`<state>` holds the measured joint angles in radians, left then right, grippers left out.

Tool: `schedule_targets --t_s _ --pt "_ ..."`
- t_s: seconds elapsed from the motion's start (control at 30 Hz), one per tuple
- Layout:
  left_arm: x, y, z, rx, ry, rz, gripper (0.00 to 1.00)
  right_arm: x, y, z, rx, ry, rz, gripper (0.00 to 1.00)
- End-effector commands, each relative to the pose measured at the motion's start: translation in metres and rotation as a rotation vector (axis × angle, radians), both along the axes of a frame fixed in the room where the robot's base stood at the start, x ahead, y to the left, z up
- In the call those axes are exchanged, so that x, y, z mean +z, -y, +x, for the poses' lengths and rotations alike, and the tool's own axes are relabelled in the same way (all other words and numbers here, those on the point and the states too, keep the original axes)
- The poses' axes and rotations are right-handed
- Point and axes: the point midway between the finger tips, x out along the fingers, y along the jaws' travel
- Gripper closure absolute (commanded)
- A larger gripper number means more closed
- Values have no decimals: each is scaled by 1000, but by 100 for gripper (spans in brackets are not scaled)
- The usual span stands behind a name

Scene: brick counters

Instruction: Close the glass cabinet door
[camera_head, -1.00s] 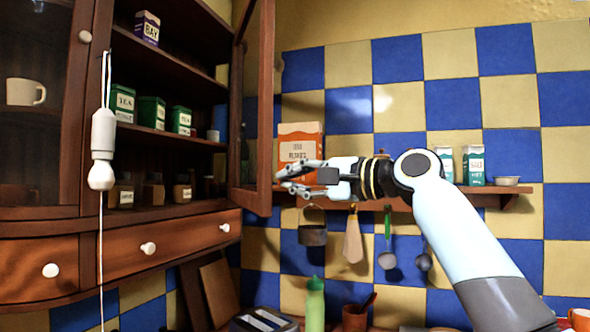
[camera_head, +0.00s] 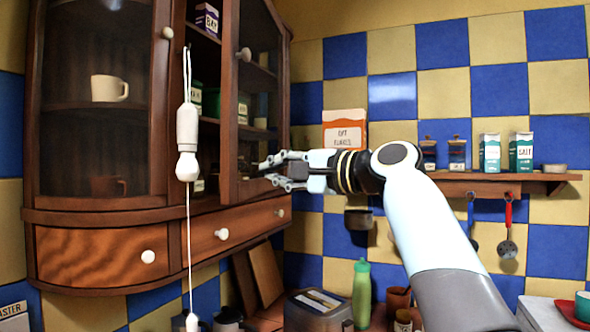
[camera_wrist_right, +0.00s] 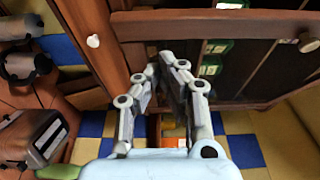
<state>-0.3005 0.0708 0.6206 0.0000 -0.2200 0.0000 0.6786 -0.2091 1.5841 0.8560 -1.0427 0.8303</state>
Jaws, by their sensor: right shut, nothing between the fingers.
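In the right wrist view the fingers (camera_wrist_right: 162,66) reach toward brown wooden framing (camera_wrist_right: 200,24). My left gripper is out of view.
A white bulb-shaped pull (camera_head: 187,130) hangs on a cord before the cabinet. The left glass door (camera_head: 100,145) is shut over a cup. Drawers (camera_head: 225,232) lie below. A wall shelf (camera_head: 480,186) with cartons is at the right; a green bottle (camera_head: 361,290) stands below.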

Motion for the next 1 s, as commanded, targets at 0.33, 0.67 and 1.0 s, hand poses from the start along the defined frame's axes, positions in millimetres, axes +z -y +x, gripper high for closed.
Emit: schedule_targets --t_s 0.33,0.67,1.0 --pt "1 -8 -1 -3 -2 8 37 0 -2 0 -1 -1 -1 100" --pt "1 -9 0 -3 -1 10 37 -1 16 -14 -4 1 -2 100" --pt "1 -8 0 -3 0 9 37 -1 71 -62 -4 1 -5 100"
